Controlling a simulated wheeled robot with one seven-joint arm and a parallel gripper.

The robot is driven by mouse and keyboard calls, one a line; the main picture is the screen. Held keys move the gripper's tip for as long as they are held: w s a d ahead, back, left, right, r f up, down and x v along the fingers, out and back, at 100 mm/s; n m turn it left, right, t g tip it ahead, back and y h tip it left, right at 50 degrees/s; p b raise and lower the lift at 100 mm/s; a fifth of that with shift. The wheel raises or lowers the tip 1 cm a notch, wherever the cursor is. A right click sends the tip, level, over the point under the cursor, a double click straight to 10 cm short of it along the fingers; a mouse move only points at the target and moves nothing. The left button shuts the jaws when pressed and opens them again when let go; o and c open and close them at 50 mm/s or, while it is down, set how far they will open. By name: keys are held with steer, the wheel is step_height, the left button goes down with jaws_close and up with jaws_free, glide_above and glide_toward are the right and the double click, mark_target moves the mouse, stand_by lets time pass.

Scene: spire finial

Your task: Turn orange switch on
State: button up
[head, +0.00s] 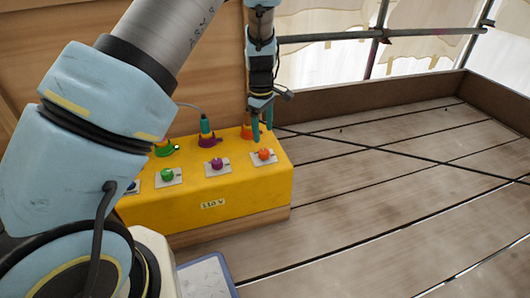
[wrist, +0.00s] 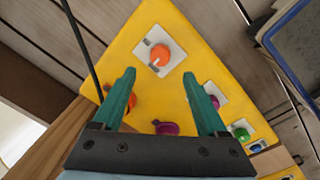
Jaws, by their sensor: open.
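The orange switch (head: 264,154) is a round knob on a pale square plate at the right end of the yellow box (head: 232,192). In the wrist view the orange switch (wrist: 160,54) lies ahead of the fingertips, between their lines, with a small pale pointer mark. My gripper (head: 262,132) is open and empty, pointing down above the back of the box near an orange socket (head: 247,132). In the wrist view my gripper (wrist: 158,80) shows two green fingers spread apart, not touching the switch. Its height above the box is hard to tell.
Purple (head: 217,164) and green (head: 167,174) switches sit left of the orange one. A plug (head: 206,130) with a cable stands in the purple socket behind them. A dark cable crosses the planks (head: 390,200). A blue-edged panel (head: 206,276) lies in front. Planks to the right are clear.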

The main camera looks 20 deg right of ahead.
mark_target(263, 151)
step_height(263, 151, down, 8)
steer(key=b, duration=0.2)
steer(key=shift+w+d+f+b, duration=0.1)
steer(key=shift+w+d+b, duration=0.05)
steer(key=shift+b, duration=0.15)
jaws_close()
stand_by(0.4)
